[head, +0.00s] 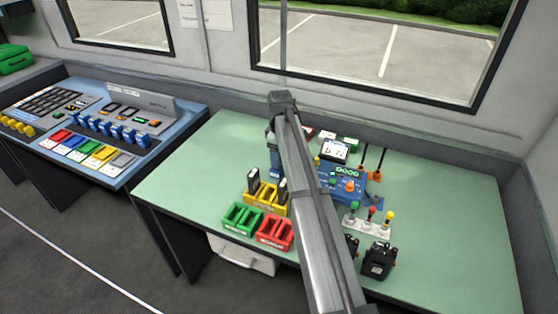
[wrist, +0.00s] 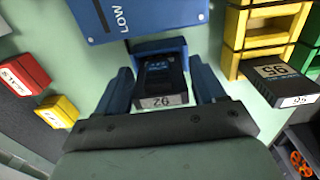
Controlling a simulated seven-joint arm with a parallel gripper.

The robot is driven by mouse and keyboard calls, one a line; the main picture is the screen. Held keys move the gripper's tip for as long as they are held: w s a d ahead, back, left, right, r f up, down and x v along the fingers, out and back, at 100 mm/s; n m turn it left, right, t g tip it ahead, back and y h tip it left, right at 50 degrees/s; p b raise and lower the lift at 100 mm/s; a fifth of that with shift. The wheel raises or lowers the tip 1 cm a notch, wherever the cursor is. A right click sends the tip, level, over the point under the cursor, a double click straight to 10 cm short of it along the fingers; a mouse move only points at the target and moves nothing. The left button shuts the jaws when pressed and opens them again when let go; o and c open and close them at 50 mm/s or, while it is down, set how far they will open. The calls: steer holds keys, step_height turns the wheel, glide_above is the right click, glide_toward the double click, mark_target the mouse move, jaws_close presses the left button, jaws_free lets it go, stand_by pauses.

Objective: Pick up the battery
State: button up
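In the wrist view, a dark battery (wrist: 163,80) with a pale number label on its near end sits at a blue holder (wrist: 160,46). My gripper (wrist: 163,75) has its two blue fingers on either side of this battery. The fingers look spread, with narrow gaps beside the battery; contact is not clear. A second dark battery, labelled 95 (wrist: 284,82), stands by a yellow rack (wrist: 262,30) at the right. In the head view, my arm hides the gripper and the battery between its fingers. Dark batteries (head: 253,181) also stand in the yellow rack (head: 265,201).
A blue panel marked LOW (wrist: 128,14) lies beyond the blue holder. Green (head: 242,219) and red (head: 275,233) racks stand at the green table's (head: 180,165) front edge. A blue device (head: 347,184) and coloured knobs (head: 372,218) are right of my arm. The table's left is clear.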

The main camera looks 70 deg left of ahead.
steer(key=c, duration=0.9)
steer(key=shift+r, duration=5.05)
